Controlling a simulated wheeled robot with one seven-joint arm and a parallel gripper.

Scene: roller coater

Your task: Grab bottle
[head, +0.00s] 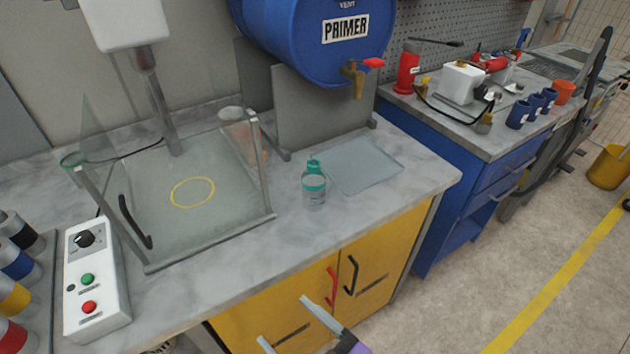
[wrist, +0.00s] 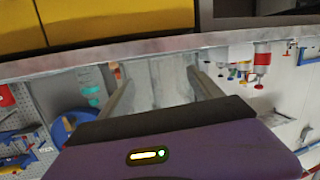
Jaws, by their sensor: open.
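A small clear bottle (head: 314,190) with a teal cap and teal band stands upright on the marbled countertop (head: 375,207), between the glass-sided enclosure and a flat translucent sheet. In the wrist view, which looks upside down, teal parts that appear to be the bottle (wrist: 93,92) show left of my fingers. My gripper (head: 284,320) is at the bottom of the head view, in front of the yellow cabinet and short of the counter's front edge. Its two fingers are apart with nothing between them. It is clear of the bottle.
The glass-sided enclosure (head: 205,225) stands left of the bottle. A white control box (head: 93,285) is at the left. The counter in front of the bottle is clear.

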